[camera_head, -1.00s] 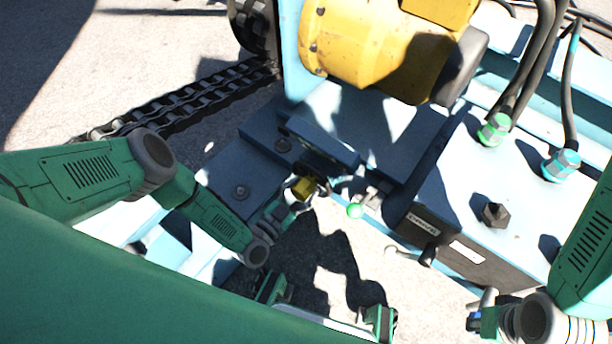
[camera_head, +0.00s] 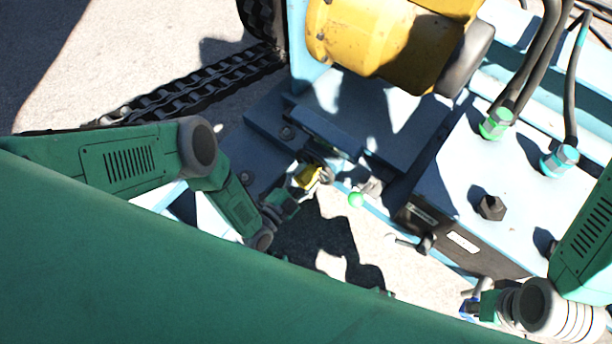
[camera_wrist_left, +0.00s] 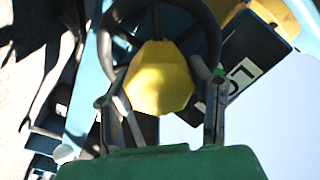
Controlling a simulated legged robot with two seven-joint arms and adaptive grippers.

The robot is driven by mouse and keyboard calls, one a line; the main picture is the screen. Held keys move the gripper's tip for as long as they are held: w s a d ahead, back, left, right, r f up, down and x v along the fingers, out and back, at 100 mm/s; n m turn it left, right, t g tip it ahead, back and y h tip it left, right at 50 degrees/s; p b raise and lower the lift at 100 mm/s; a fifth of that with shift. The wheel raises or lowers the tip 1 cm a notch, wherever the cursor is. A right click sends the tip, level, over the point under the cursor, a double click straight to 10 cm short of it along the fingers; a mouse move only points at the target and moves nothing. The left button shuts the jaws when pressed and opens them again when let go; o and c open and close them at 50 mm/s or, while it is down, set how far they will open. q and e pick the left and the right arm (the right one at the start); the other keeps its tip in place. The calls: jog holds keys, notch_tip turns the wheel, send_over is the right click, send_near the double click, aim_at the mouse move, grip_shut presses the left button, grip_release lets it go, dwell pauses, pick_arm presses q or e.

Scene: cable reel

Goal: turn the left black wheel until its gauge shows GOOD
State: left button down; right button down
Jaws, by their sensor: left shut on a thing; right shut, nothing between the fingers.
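My left gripper (camera_head: 306,182) reaches in at the middle of the head view, beside a yellow piece (camera_head: 312,175) at the front of the blue machine. In the left wrist view its two fingers (camera_wrist_left: 165,105) are shut on the yellow faceted piece (camera_wrist_left: 160,78). A black wheel (camera_wrist_left: 212,28) curves around and above that piece, its rim partly cut off. A dark plate with a white label (camera_wrist_left: 240,75) stands right of the wheel; its letters look like "LO", the rest hidden. I see no gauge reading GOOD. My right gripper (camera_head: 470,303) is shut and empty at the lower right.
A large yellow drum (camera_head: 385,45) is at the top of the blue machine. A box (camera_head: 460,190) with green (camera_head: 496,124) and blue (camera_head: 559,161) hose fittings stands right. A small lever with a green knob (camera_head: 355,199) is close to my left gripper. A black chain (camera_head: 190,85) runs at left.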

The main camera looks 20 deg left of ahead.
aim_at(301, 184)
pick_arm(q)
jog(key=shift+s+f, duration=0.25)
jog(key=c, duration=0.8)
grip_release()
jog(key=shift+c, duration=0.2)
jog(key=shift+o, duration=0.4)
jog(key=shift+w, duration=0.1)
jog(key=shift+r, duration=0.1)
jog(key=v, duration=0.7)
jog(key=shift+s+a, duration=0.15)
jog(key=shift+s, duration=0.05)
